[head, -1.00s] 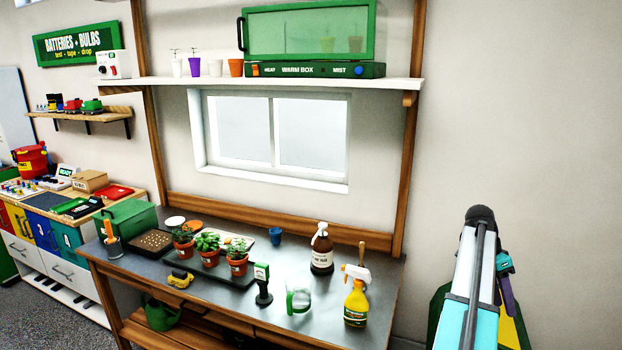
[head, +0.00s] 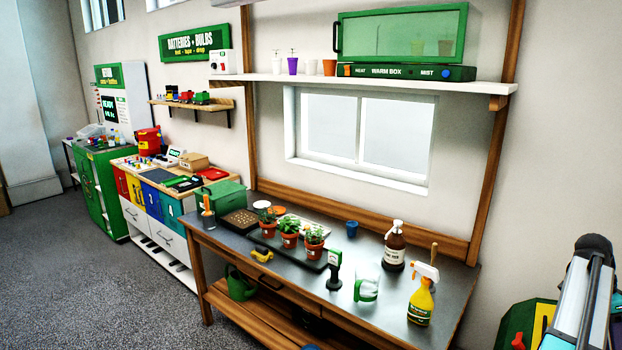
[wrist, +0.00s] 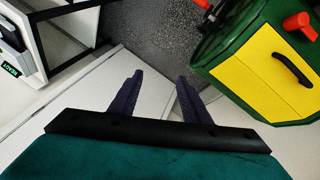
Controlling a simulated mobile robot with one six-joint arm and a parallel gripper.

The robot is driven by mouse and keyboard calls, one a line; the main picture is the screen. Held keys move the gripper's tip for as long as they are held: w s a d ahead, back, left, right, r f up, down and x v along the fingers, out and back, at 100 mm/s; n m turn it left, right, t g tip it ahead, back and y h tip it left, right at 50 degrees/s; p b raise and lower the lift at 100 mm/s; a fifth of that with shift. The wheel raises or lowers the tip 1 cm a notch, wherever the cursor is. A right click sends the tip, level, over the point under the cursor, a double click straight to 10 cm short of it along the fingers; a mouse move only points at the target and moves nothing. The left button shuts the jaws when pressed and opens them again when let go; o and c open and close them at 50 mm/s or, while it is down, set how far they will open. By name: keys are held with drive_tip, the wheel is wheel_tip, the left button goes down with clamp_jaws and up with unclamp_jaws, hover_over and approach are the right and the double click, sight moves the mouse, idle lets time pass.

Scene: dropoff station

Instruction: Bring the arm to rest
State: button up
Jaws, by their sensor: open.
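My gripper (wrist: 157,95) shows in the wrist view with its two dark purple fingers spread apart. It is open and nothing is between the fingers. Behind the fingers are a pale surface and a strip of dark speckled floor. In the head view part of my arm stands at the lower right edge, beside the bench. The gripper's fingers cannot be made out in the head view.
A workbench (head: 385,290) holds potted plants (head: 289,235), a brown pump bottle (head: 394,246) and a yellow spray bottle (head: 421,298). A green and yellow cabinet (wrist: 262,75) stands right of my fingers in the wrist view. Open floor (head: 100,290) lies at left.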

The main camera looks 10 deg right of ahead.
drive_tip(key=w+a+f+n, duration=0.5)
drive_tip(key=w+a+f, duration=0.3)
drive_tip(key=a+f, duration=0.45)
drive_tip(key=w+a+f+n, duration=0.5)
drive_tip(key=w+a+f, duration=0.2)
drive_tip(key=a+f, duration=0.55)
drive_tip(key=s+a+f+n+y, duration=0.1)
drive_tip(key=a+f+n, duration=0.2)
drive_tip(key=a+f, duration=0.55)
drive_tip(key=s+a+f+n, duration=0.1)
drive_tip(key=a+f+n, duration=0.3)
drive_tip(key=a, duration=0.7)
drive_tip(key=s+a+f+n, duration=0.3)
drive_tip(key=s+a+f, duration=0.3)
drive_tip(key=s+a, duration=0.3)
drive_tip(key=s+a+f+n, duration=0.3)
drive_tip(key=s+a+f, duration=0.3)
drive_tip(key=a, duration=0.5)
wheel_tip(320, 180, down, 9)
drive_tip(key=s+b, duration=0.1)
drive_tip(key=b, duration=0.9)
drive_tip(key=shift+g, duration=0.4)
drive_tip(key=shift+s+d+y, duration=0.1)
drive_tip(key=shift+y, duration=0.2)
